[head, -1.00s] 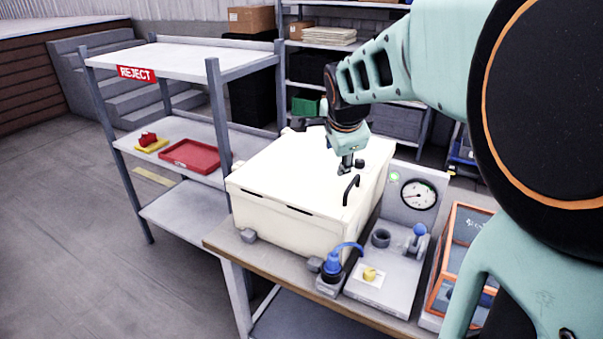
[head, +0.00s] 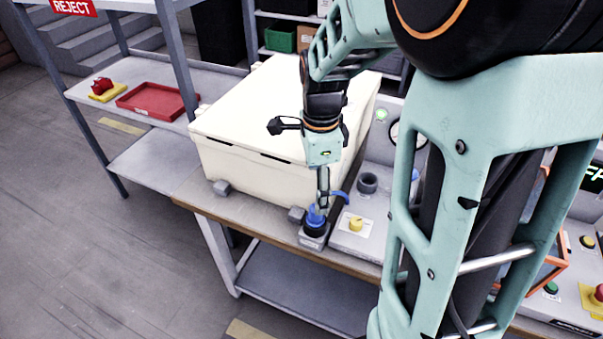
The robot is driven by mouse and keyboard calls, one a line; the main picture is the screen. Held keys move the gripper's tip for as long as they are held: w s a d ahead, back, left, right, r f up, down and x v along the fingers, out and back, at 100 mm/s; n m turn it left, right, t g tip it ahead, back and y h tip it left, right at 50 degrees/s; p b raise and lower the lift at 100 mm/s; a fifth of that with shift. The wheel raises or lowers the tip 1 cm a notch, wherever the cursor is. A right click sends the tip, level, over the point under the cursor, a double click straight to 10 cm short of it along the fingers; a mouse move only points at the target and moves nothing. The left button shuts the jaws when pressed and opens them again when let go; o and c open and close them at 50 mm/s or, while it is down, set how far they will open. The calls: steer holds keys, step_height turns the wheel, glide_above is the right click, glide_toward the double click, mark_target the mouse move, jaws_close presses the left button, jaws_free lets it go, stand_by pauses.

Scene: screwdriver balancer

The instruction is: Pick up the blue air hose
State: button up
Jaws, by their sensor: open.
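The blue air hose (head: 316,216) stands upright as a short blue fitting in a dark round holder (head: 313,230) at the front edge of the bench. Its curved blue end shows to the right, behind my gripper. My gripper (head: 322,204) points down just above and at the fitting, with its fingers open. The fingers partly hide the hose top. I cannot tell whether they touch the hose.
A large cream box (head: 250,125) stands close behind and left of the hose. A grey panel with a yellow knob (head: 356,223) and a dark cup (head: 368,183) is at the right. A shelf with a red tray (head: 158,101) stands left.

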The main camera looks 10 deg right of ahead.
mark_target(315, 218)
steer(key=f, duration=0.2)
steer(key=s+f, duration=0.1)
steer(key=f, duration=0.3)
steer(key=shift+s+a+f, duration=0.1)
steer(key=shift+s+f, duration=0.2)
steer(key=shift+s, duration=0.05)
steer(key=shift+w, duration=0.1)
steer(key=c, duration=0.5)
jaws_close()
